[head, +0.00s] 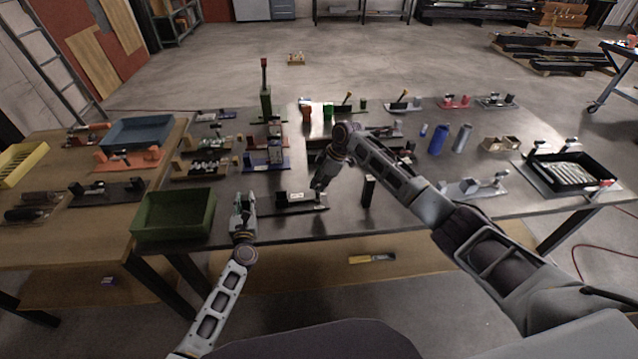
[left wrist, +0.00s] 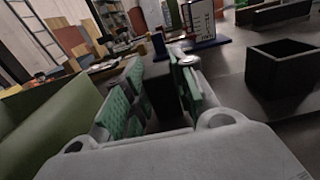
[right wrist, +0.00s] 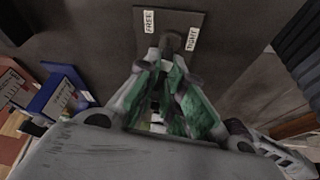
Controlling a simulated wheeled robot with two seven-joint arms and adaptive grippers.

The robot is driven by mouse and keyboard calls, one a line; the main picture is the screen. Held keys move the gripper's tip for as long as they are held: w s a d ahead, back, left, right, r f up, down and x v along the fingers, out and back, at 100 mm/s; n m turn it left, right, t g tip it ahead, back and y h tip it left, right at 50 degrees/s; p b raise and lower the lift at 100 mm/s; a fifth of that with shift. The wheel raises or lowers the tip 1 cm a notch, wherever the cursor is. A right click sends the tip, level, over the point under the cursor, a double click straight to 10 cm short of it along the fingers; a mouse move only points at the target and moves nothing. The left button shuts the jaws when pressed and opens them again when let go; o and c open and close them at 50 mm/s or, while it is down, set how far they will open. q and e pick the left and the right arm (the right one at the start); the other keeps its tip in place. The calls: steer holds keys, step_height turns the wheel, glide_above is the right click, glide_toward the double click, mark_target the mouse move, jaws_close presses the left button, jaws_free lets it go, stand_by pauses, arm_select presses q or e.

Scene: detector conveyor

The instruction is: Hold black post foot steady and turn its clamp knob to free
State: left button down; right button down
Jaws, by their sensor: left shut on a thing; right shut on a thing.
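The black post foot (head: 312,206) lies near the front edge of the dark table as a low, dark base with small white labels. My left gripper (head: 243,200) is at its left end, its green-padded fingers closed on a dark upright block (left wrist: 160,88). My right gripper (head: 318,186) reaches down at its right end. In the right wrist view, the fingers (right wrist: 160,85) are closed close together beside a dark plate (right wrist: 205,22) marked FREE and TIGHT. The clamp knob is mostly hidden between them, so its turn angle cannot be told.
A green tray (head: 174,193) stands just left of my left gripper. A black open-topped box (left wrist: 258,75) is to its right. A blue stand (head: 262,167) is behind the foot. A black post (head: 368,190) stands right of my right gripper. Several fixtures fill the table behind.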

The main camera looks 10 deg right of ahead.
steer(key=shift+n+g, duration=0.4)
steer(key=shift+n, duration=1)
steer(key=c, duration=1.5)
jaws_free()
steer(key=shift+c, duration=0.2)
steer(key=v, duration=1.2)
steer(key=shift+w+d, duration=0.2)
steer(key=shift+f, duration=0.1)
